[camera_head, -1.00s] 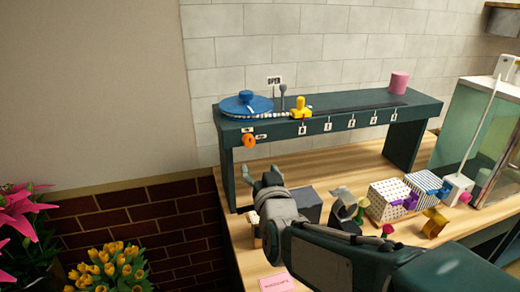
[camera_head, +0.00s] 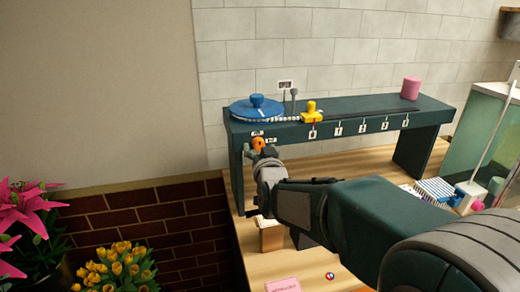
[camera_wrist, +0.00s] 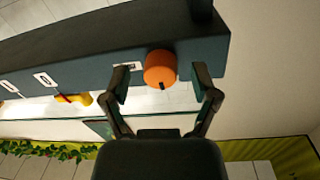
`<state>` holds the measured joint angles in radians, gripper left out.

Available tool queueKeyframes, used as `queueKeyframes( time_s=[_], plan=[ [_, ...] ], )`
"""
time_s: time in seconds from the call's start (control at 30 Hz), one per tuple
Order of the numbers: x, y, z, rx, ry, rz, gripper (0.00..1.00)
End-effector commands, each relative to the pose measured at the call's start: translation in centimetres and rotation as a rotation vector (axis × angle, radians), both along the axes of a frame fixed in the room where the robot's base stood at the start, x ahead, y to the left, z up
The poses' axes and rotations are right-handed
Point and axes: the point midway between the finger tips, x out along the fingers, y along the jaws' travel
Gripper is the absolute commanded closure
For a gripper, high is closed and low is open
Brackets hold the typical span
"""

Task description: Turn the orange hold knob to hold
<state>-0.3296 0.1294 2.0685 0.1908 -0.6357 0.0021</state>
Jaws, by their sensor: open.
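The orange hold knob (camera_head: 258,144) sits on the front face of the dark green raised shelf (camera_head: 350,128), near its left end. In the wrist view the knob (camera_wrist: 160,68) shows a short black mark on its lower edge. My gripper (camera_head: 260,152) is at the knob in the head view and partly covers it. In the wrist view my gripper (camera_wrist: 164,76) is open, with one finger on each side of the knob. Gaps show between the fingers and the knob. A small white label (camera_wrist: 126,65) is beside the knob, partly behind the left finger; I cannot read it.
A blue disc (camera_head: 257,108), a yellow piece (camera_head: 312,112) and a pink cylinder (camera_head: 411,88) are on the shelf top. Below, a tan box (camera_head: 271,236) stands on the wooden table. A glass tank (camera_head: 484,145) is at the right.

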Motion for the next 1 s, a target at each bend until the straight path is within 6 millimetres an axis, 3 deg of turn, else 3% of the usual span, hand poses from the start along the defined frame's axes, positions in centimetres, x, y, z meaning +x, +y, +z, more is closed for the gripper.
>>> queueKeyframes(
  time_s=[0.1, 0.13, 0.3, 0.67, 1.0],
  plan=[
    [-0.02, 0.00, 0.01, 0.000, 0.000, 0.000, 0.23],
    [-0.03, 0.00, 0.01, 0.000, 0.000, 0.000, 0.27],
    [-0.04, 0.01, 0.02, 0.000, 0.000, 0.000, 1.00],
    [-0.04, 0.02, 0.09, 0.020, 0.004, 0.001, 1.00],
    [-0.05, 0.04, 0.15, 0.199, 0.056, 0.001, 1.00]
  ],
)
